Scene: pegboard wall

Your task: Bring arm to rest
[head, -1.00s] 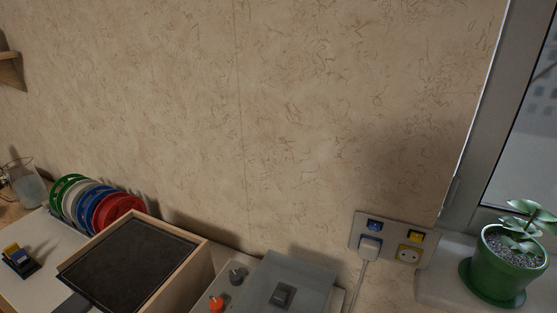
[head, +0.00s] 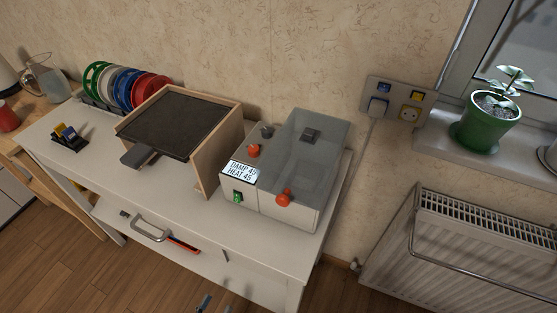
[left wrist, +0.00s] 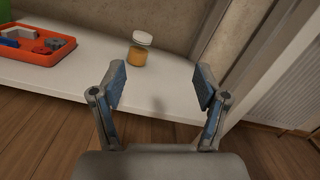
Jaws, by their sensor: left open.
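My left gripper (head: 214,303) barely shows at the bottom edge of the head view, in front of the white cabinet (head: 95,175). In the left wrist view the left gripper (left wrist: 160,84) has its two fingers wide apart with nothing between them. It is in front of a white shelf (left wrist: 75,82) and apart from a small jar (left wrist: 138,56) with amber contents and a white lid. My right gripper is in neither view.
On the cabinet are a grey machine (head: 300,170), a dark plate (head: 175,122) in a wooden frame, and coloured spools (head: 125,88). A radiator (head: 470,240) stands at right. An orange tray (left wrist: 38,58) sits on the shelf. Wooden floor lies in front.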

